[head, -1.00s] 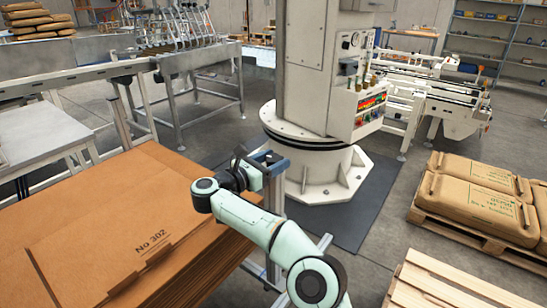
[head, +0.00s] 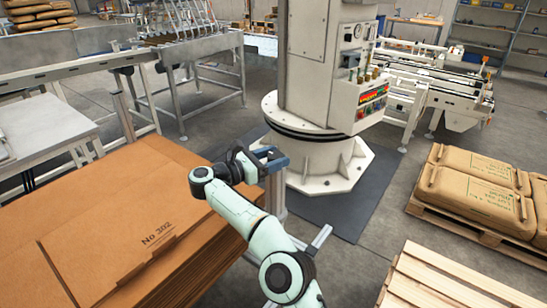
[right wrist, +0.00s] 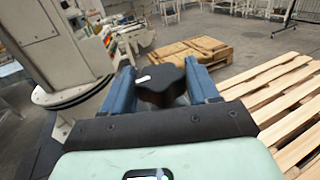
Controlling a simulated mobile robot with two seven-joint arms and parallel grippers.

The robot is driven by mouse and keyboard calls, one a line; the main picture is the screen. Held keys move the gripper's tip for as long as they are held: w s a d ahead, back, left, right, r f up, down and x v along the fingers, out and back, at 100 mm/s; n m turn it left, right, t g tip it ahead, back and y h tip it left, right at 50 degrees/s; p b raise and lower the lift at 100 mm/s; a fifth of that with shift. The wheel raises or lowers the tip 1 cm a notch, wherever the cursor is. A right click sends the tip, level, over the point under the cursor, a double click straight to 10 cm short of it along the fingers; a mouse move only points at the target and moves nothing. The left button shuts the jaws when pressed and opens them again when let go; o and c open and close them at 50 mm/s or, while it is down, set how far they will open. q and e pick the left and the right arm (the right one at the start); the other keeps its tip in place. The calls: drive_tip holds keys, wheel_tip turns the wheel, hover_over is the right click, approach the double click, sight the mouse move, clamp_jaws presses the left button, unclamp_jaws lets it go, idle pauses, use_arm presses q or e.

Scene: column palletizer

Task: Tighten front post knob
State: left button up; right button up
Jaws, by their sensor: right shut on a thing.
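The front post knob (right wrist: 162,86) is a black lobed knob with a small white mark, seen in the right wrist view between my gripper's two blue fingers. My right gripper (right wrist: 164,82) is shut on it. In the head view my right gripper (head: 270,156) is at the top of a grey metal post (head: 275,192), beside the cardboard stack; the knob itself is hard to make out there. My left gripper is not in view.
A stack of brown cardboard sheets (head: 110,215) lies left of my right arm. The white palletizer column (head: 312,70) stands behind the gripper. A loaded pallet (head: 470,230) and an empty slatted pallet (head: 440,280) are at right.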

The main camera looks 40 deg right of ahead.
drive_tip(key=o, duration=0.9)
drive_tip(key=shift+d, duration=0.15)
drive_tip(key=a, duration=0.4)
drive_tip(key=w+a+p, duration=0.1)
drive_tip(key=a, duration=0.4)
drive_tip(key=a+p, duration=0.1)
drive_tip(key=a, duration=0.3)
drive_tip(key=shift+w+a, duration=0.15)
drive_tip(key=shift+a, duration=0.05)
